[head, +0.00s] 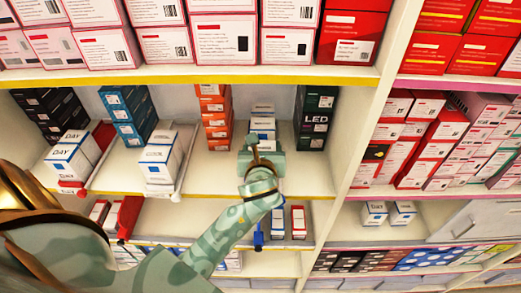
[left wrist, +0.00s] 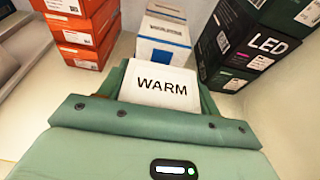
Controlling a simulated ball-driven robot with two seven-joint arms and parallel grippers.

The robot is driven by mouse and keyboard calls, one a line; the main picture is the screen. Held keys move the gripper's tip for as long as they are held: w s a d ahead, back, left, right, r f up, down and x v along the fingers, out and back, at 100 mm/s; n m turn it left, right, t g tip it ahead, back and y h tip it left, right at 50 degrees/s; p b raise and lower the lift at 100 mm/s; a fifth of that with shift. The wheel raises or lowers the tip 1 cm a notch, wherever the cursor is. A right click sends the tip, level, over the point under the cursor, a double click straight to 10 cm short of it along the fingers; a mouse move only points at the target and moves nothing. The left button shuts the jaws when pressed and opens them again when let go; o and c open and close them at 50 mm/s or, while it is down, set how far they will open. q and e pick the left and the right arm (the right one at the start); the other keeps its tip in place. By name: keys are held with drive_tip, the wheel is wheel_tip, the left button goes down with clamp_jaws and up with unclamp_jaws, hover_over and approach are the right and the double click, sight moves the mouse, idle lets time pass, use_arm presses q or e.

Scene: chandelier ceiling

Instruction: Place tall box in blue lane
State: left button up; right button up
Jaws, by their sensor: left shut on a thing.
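My left gripper (head: 258,158) reaches into the middle shelf and is shut on a white box marked WARM (left wrist: 162,86). In the left wrist view the box's lettered face shows between the green fingers, and its lower part is hidden. Behind it stand white boxes with a blue band (left wrist: 163,42), which also show in the head view (head: 263,123). I cannot tell whether the held box touches them or the shelf. A blue piece (head: 258,238) shows at the lower shelf's front, below my gripper. I cannot make out a marked blue lane. My right gripper is not in view.
Orange boxes (left wrist: 84,40) stand left of the held box and dark LED boxes (left wrist: 258,48) stand right. Farther left are blue boxes (head: 130,117) and white boxes (head: 161,160). A white upright (head: 357,145) bounds the bay on the right. A yellow-edged shelf (head: 200,77) runs above.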

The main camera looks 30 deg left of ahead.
use_arm(q)
drive_tip(key=shift+s+d+r, duration=0.1)
drive_tip(key=o, duration=1)
drive_tip(key=shift+f, duration=0.2)
drive_tip(key=shift+o, duration=0.2)
drive_tip(key=shift+r, duration=0.2)
drive_tip(key=v, duration=1.1)
drive_tip(key=shift+s+d+r, duration=0.2)
drive_tip(key=shift+s, duration=0.15)
